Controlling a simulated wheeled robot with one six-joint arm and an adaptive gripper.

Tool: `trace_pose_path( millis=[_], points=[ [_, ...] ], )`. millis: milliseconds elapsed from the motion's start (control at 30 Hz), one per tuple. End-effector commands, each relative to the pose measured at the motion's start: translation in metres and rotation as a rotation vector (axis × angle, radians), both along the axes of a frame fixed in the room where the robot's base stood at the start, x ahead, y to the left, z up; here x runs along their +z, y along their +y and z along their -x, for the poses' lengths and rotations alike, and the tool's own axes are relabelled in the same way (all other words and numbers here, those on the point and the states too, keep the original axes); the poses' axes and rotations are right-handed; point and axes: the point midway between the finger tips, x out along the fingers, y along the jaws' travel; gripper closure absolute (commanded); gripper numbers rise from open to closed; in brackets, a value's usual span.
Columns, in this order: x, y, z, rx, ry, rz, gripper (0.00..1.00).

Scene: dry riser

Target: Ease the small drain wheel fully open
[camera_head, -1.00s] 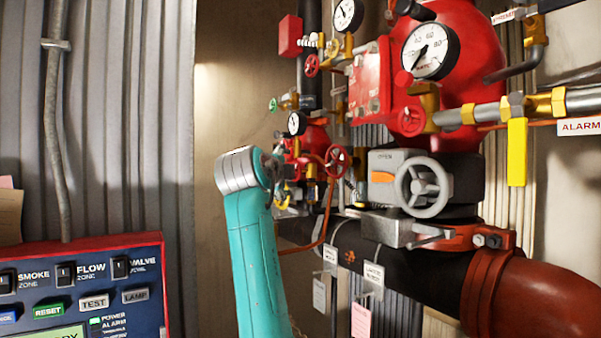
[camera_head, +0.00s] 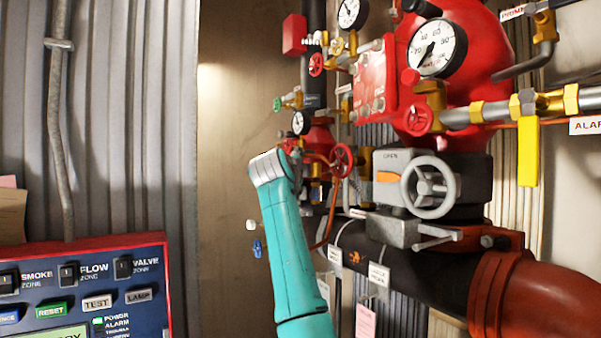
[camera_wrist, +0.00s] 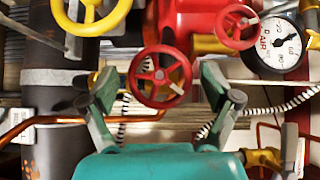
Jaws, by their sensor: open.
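A small red handwheel (camera_wrist: 160,77) with spokes faces me in the middle of the wrist view. My gripper (camera_wrist: 158,80) is open, with one finger on each side of this wheel and visible gaps to both. I see no contact, and the depth between fingertips and rim is hard to tell. No label shows whether it is the drain wheel. In the head view my teal arm hides the gripper. A red handwheel (camera_head: 341,159) shows right of my wrist there; I cannot tell if it is the same one.
A second red wheel (camera_wrist: 236,25), an air gauge (camera_wrist: 280,42) and a yellow wheel (camera_wrist: 90,12) crowd the wrist view. A copper tube (camera_wrist: 45,121) runs at left. In the head view a large grey handwheel (camera_head: 430,190) and black pipe (camera_head: 400,265) stand right; an alarm panel (camera_head: 80,290) is lower left.

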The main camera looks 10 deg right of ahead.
Motion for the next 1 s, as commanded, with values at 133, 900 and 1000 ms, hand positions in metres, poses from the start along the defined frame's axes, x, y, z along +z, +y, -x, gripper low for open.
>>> trace_pose_path(
  millis=[133,900,1000],
  points=[
    [0.0002,-0.0009,-0.0014,0.000,-0.001,0.000,0.12],
    [0.0002,-0.0011,-0.0015,-0.001,0.045,0.015,0.72],
    [0.0016,-0.0012,-0.0013,-0.001,0.089,0.030,0.72]
  ],
)
